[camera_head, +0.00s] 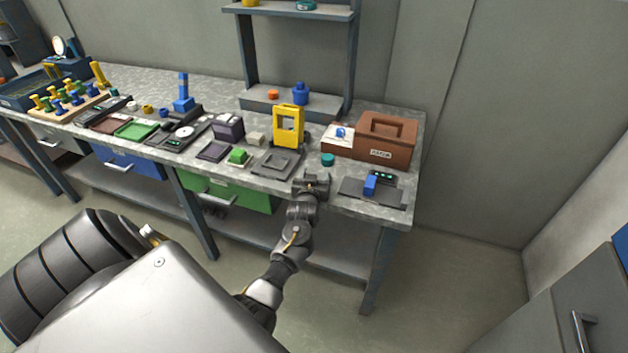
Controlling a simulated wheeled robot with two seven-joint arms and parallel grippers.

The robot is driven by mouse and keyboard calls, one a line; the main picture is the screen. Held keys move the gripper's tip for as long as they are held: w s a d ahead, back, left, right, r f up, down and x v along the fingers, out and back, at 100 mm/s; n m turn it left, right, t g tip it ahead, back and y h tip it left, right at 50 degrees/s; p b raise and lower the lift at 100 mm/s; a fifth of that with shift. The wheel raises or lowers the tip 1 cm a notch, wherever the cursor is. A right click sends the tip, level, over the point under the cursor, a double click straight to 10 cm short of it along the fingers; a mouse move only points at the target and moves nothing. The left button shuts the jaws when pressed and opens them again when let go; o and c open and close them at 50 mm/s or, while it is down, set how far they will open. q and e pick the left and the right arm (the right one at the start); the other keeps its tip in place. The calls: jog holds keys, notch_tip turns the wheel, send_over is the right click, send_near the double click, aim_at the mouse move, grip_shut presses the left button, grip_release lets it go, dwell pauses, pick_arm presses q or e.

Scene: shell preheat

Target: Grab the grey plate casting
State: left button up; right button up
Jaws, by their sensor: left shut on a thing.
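My left gripper (311,180) is over the front edge of the workbench, right of the middle. It is shut on a small grey thing that I take to be the grey plate casting; the jaws hide most of it and its outline is hard to make out. My right gripper is not in view.
A yellow frame (288,126) stands behind the gripper. A teal round piece (327,159) and a brown box (385,137) are behind and right. A dark fixture with a blue block (370,184) lies to the right. A green block (239,156) is left. The grey workbench (410,215) is crowded.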

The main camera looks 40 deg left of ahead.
pick_arm(q)
jog(key=shift+r, duration=0.1)
jog(key=shift+r, duration=0.3)
notch_tip(320, 180, up, 2)
jog(key=shift+r+b, duration=0.15)
jog(key=shift+b, duration=0.2)
jog(key=s+r, duration=0.2)
jog(key=s+d+r, duration=0.1)
jog(key=s+r, duration=0.1)
jog(key=r, duration=0.1)
jog(key=shift+s+r, duration=0.15)
jog(key=shift+r, duration=0.1)
jog(key=s+d+r, duration=0.2)
jog(key=s+r, duration=0.2)
jog(key=s, duration=0.5)
jog(key=shift+s+d+r, duration=0.15)
jog(key=shift+d+r, duration=0.1)
